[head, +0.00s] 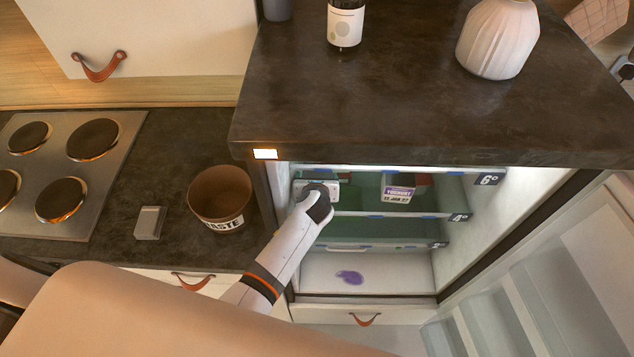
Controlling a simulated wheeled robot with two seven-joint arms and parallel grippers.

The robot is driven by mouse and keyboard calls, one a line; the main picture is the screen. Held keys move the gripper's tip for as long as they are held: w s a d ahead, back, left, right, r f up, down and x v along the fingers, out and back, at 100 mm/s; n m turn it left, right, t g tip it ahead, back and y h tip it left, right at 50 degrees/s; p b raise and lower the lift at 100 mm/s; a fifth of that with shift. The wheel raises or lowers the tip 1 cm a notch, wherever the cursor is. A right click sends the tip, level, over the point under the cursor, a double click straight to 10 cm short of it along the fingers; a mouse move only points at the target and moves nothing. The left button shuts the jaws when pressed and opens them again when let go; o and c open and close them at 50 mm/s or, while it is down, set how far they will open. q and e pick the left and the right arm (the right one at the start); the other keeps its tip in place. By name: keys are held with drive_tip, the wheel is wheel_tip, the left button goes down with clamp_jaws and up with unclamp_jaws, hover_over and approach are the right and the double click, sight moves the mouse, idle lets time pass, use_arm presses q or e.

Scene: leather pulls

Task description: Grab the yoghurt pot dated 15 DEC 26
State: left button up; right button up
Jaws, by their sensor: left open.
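A yoghurt pot (398,191) with a purple and white label stands on the upper shelf of the open fridge. Its label appears to read YOGHURT 11 JAN 27. I see no label reading 15 DEC 26. My left gripper (316,187) reaches into the left side of the fridge at upper-shelf height, left of and apart from that pot. It is open. The wrist and hand cover part of the fridge's left side, and I cannot tell whether a pot is between or behind the fingers. My right gripper is not in view.
The dark worktop (430,100) overhangs the fridge, carrying a bottle (345,22) and a pale vase (497,40). The open fridge door (560,265) is at right. A brown WASTE bin (221,195) stands left of my arm. A purple spill (349,277) marks the fridge bottom.

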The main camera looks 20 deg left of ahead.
use_arm(q)
drive_tip(key=c, duration=1)
drive_tip(key=shift+c, duration=1)
drive_tip(key=shift+w+r, duration=0.1)
drive_tip(key=shift+r, duration=0.05)
